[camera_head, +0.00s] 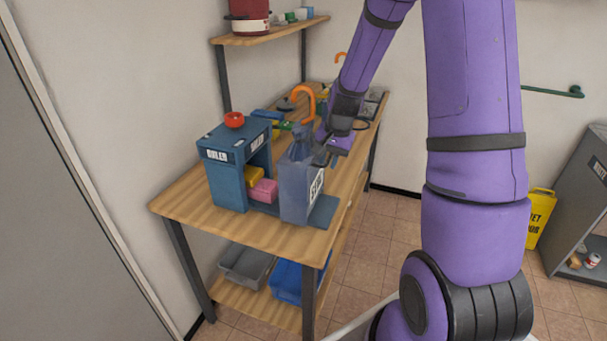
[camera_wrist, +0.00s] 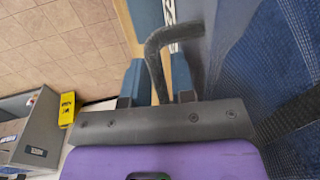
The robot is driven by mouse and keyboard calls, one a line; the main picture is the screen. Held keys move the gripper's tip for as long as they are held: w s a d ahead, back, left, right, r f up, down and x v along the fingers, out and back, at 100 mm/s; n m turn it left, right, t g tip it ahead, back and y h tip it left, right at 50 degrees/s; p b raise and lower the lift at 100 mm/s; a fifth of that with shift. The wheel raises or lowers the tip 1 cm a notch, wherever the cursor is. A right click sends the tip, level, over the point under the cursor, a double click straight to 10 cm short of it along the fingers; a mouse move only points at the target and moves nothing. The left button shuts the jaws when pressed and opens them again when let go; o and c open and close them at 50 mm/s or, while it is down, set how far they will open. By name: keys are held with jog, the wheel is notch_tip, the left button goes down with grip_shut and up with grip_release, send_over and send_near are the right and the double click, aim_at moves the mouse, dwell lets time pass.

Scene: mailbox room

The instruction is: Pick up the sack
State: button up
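The sack (camera_head: 297,192) is a blue-grey bag with a gathered neck and a white label on its side. It stands upright at the front of the wooden workbench, beside a blue machine. My gripper (camera_head: 326,155) is at the right of the sack's upper part, close to its neck.
The blue machine (camera_head: 222,172) with a red knob stands left of the sack, with yellow and pink blocks in it. An orange hook (camera_head: 304,103) rises behind the sack. Trays (camera_head: 245,266) lie on the workbench's lower shelf. A yellow sign (camera_head: 540,215) stands at the right.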

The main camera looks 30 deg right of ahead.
grip_shut()
dwell(1.3)
